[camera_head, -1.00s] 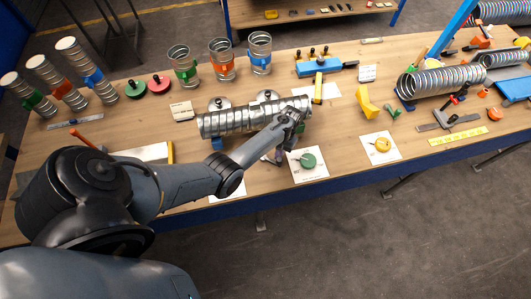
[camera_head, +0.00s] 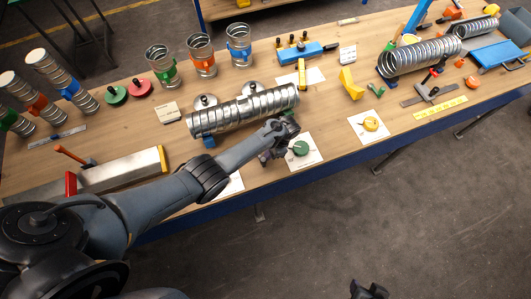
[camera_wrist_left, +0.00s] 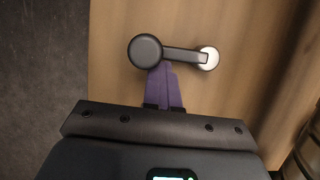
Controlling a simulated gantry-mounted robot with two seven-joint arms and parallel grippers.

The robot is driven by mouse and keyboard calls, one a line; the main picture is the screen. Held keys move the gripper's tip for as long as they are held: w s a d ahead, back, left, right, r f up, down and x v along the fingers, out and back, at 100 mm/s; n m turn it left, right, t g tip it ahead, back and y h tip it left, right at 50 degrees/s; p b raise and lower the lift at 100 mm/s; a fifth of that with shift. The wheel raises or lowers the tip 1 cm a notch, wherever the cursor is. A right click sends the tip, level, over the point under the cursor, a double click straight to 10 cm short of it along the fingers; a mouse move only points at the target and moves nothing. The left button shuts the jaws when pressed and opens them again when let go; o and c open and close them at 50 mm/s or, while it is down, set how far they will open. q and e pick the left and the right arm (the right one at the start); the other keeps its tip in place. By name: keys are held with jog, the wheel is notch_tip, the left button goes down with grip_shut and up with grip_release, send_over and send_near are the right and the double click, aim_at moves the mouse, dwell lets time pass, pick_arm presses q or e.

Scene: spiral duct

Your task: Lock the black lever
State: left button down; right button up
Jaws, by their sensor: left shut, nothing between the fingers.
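In the left wrist view, the black lever (camera_wrist_left: 180,54) has a round black knob at its left end and a white round pivot (camera_wrist_left: 208,58) at its right end. It lies crosswise in the picture above the wooden bench. My left gripper (camera_wrist_left: 163,66) is shut with nothing between its purple fingers. The fingertips are just below the knob end in the picture; I cannot tell whether they touch it. In the head view, my left gripper (camera_head: 272,151) is at the front of the spiral duct (camera_head: 245,111), and the lever cannot be made out. My right gripper (camera_head: 369,289) barely shows at the bottom edge.
A card with a green disc (camera_head: 301,148) lies right of the left gripper, and a card with a yellow disc (camera_head: 371,124) farther right. The bench's blue front edge (camera_head: 340,149) is close. Upright ducts with coloured bands stand behind. Bare wood lies between the cards.

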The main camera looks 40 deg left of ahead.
pick_arm(q)
jog(key=shift+s+m, duration=0.15)
jog(key=shift+m, duration=0.15)
dwell(0.5)
jog(key=shift+r, duration=0.15)
jog(key=p+v, duration=0.7)
jog(key=v, duration=0.2)
jog(key=shift+w+r, duration=0.2)
jog(key=shift+r, duration=0.1)
jog(key=shift+d, duration=0.15)
